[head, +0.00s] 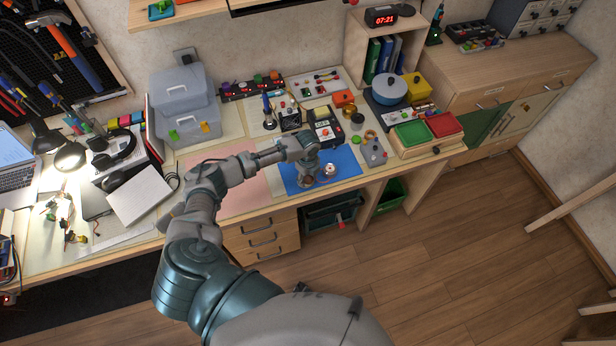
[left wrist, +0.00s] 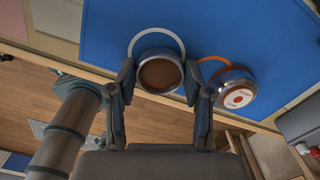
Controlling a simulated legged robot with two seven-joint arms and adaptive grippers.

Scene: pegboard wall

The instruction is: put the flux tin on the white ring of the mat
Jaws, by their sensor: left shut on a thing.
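The flux tin (left wrist: 160,75), a round metal tin with a brown inside, is between the fingers of my left gripper (left wrist: 159,84) in the left wrist view. The gripper is shut on it. The blue mat (left wrist: 235,28) lies beneath. The white ring (left wrist: 155,37) shows as an arc just beyond the tin, which covers the rest; whether the tin touches the mat I cannot tell. In the head view my left gripper (head: 308,172) is over the blue mat (head: 346,160) and mostly hides the tin. My right gripper is not in view.
A second tin (left wrist: 237,97) with a white and red top sits at the orange ring (left wrist: 212,60), close beside my right-hand finger. A pink mat (head: 240,190) lies left of the blue one.

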